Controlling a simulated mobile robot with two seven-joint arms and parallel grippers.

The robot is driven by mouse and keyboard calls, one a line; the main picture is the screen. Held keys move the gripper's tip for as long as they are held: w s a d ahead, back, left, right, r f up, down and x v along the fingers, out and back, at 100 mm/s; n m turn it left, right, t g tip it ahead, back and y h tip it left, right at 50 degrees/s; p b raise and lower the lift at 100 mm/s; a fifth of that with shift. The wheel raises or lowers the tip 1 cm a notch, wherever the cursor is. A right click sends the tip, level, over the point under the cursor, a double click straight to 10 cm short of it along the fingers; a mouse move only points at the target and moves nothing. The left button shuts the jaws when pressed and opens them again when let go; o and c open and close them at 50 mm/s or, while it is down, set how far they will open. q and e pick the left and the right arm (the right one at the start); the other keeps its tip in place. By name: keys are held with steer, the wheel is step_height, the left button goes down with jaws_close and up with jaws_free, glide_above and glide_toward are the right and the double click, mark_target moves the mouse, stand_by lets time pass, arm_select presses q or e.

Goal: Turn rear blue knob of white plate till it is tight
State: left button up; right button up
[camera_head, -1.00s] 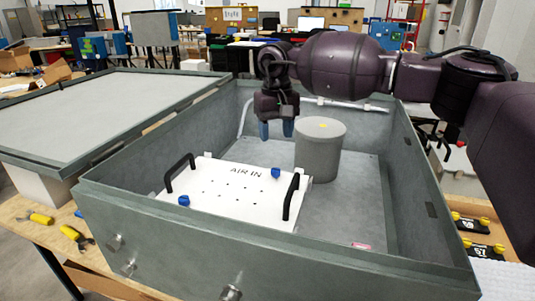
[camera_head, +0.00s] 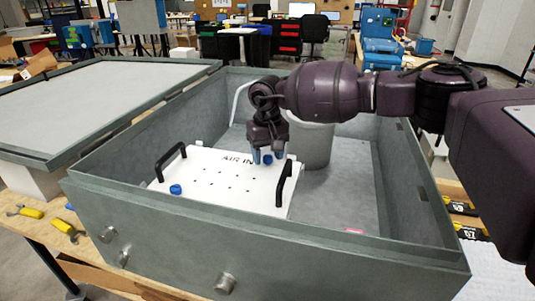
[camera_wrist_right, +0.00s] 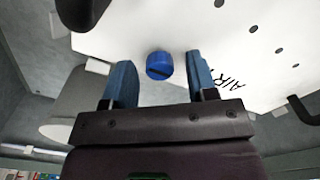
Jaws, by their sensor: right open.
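The white plate (camera_head: 217,185) marked "AIR IN" lies in the grey box, with a black handle on each side. The rear blue knob (camera_head: 268,160) stands on it near the far right corner. The front blue knob (camera_head: 176,189) is at its front left. My right gripper (camera_head: 267,156) is open, blue fingers pointing down, right at the rear knob. In the right wrist view the rear knob (camera_wrist_right: 159,65) shows a dark slot and sits between and a little beyond the open fingertips (camera_wrist_right: 158,70), apart from both. My left gripper is not in view.
A grey cylinder (camera_head: 315,145) stands in the box just behind and right of my gripper. The box's front wall (camera_head: 260,245) and side walls rise around the plate. The right black handle (camera_head: 284,183) is close to the knob.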

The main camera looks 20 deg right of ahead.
steer(key=c, duration=0.9)
steer(key=shift+c, duration=0.2)
